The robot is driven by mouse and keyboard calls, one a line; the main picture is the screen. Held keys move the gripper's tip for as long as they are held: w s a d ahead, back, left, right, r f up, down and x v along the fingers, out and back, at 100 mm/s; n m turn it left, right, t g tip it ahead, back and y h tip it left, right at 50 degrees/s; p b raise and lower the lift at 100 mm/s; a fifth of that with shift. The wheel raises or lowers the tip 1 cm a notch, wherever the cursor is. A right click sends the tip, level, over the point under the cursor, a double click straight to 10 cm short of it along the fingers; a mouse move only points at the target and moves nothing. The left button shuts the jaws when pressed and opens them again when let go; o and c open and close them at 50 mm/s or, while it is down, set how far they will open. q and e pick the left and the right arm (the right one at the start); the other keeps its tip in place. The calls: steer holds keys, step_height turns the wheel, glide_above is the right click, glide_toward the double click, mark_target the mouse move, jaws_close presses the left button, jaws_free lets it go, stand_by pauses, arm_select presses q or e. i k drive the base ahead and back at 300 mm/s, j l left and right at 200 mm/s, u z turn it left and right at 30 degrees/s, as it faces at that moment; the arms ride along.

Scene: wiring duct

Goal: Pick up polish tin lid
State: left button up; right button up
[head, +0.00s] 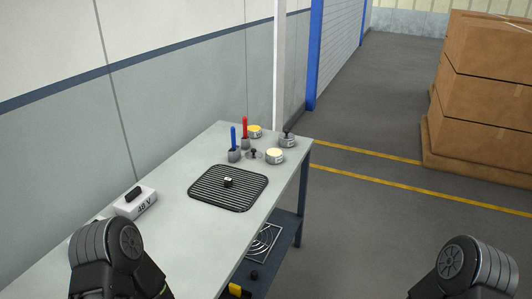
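Several small round tins stand at the far end of the workbench. One open tin (275,156) shows a pale yellow top, and a similar tin (254,131) stands farther back. A grey tin (287,140) at the right edge appears to wear a lid with a dark knob. A small grey disc with a dark knob (253,154), which looks like a loose lid, lies between the open tin and the holders. At this size I cannot tell which is the polish tin lid. Only my arm links show at the bottom corners; neither gripper's fingers are visible.
A blue-handled tool (233,140) and a red-handled tool (245,130) stand upright in grey holders beside the tins. A black ribbed mat (228,200) bears a small dark object. A white 48 V box (135,202) sits nearer. Cardboard boxes (485,95) stand right, across open floor.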

mark_target(254, 155)
steer(key=i+l+z, duration=0.3)
steer(key=i, duration=0.25)
steer(key=i+l+z, duration=0.35)
steer(key=i, duration=0.2)
steer(key=i+j+z, duration=0.1)
steer(key=i+z, duration=0.2)
steer(key=i, duration=0.3)
steer(key=i+l+u, duration=0.1)
steer(key=i+u, duration=0.2)
steer(key=i, duration=0.15)
steer(key=i+l+u, duration=0.15)
steer(key=i+u, duration=0.2)
steer(key=i+l+u, duration=0.3)
steer(key=i, duration=0.15)
steer(key=i+l+u, duration=0.25)
steer(key=u, duration=0.2)
steer(key=i+l+u, duration=0.25)
steer(key=l+u, duration=0.2)
steer(key=i+l+u, duration=0.15)
steer(key=l+u, duration=0.3)
steer(key=i+l+u, duration=0.1)
steer(key=l+u, duration=0.3)
